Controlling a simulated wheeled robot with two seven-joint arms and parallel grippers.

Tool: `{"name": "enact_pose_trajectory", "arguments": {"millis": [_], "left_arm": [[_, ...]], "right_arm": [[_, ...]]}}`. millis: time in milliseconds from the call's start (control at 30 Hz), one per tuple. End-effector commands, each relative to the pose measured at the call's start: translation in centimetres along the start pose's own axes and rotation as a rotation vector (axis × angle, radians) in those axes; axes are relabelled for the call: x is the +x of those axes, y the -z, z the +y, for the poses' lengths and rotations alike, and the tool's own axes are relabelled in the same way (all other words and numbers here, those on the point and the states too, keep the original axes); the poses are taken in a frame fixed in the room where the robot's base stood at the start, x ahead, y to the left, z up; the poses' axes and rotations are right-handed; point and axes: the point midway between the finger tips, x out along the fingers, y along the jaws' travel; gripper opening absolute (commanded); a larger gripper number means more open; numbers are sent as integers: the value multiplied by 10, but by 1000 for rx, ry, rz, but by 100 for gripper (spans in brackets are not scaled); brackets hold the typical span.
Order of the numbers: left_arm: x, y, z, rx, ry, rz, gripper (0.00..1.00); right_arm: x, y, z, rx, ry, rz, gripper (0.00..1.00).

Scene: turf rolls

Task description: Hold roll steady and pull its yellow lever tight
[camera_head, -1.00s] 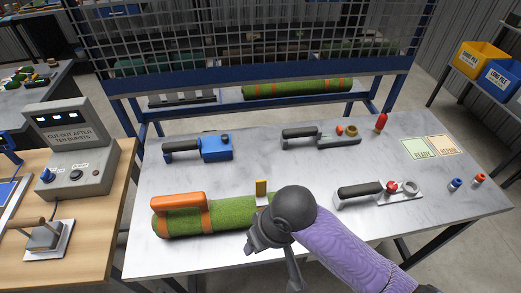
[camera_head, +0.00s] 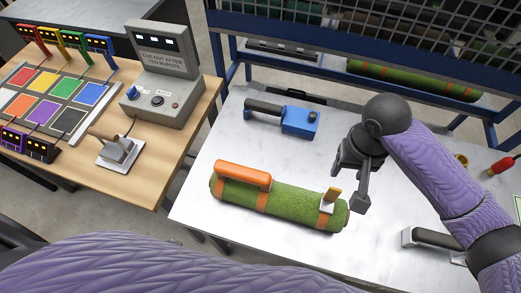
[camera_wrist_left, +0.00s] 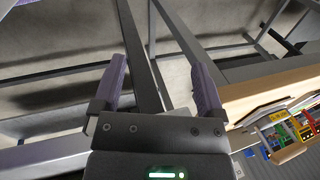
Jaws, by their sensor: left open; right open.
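The green turf roll (camera_head: 285,203) lies on the white table with orange bands around it. An orange handle (camera_head: 243,176) sits along its left top.
A blue tool (camera_head: 297,119) lies behind the roll. Another black-handled tool (camera_head: 432,238) lies to the right. A grey control box (camera_head: 163,75) and a lever switch (camera_head: 117,150) stand on the wooden bench at left. The table is bare around the roll's left end.

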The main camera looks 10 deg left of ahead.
Motion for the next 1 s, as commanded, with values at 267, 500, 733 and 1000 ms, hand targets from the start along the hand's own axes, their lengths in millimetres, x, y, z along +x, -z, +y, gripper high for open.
{"name": "enact_pose_trajectory", "arguments": {"millis": [267, 500, 733, 1000], "left_arm": [[-115, 125, -154, -593, 520, 136, 91], [-216, 211, -24, -1471, 94, -3, 91], [-275, 240, 53, -1629, -171, -223, 91], [-250, 241, 73, -1644, -197, -261, 91]], "right_arm": [[0, 0, 0, -1, 1, 1, 59], [0, 0, 0, -1, 1, 1, 59], [0, 0, 0, -1, 1, 1, 59], [0, 0, 0, -1, 1, 1, 59]]}}
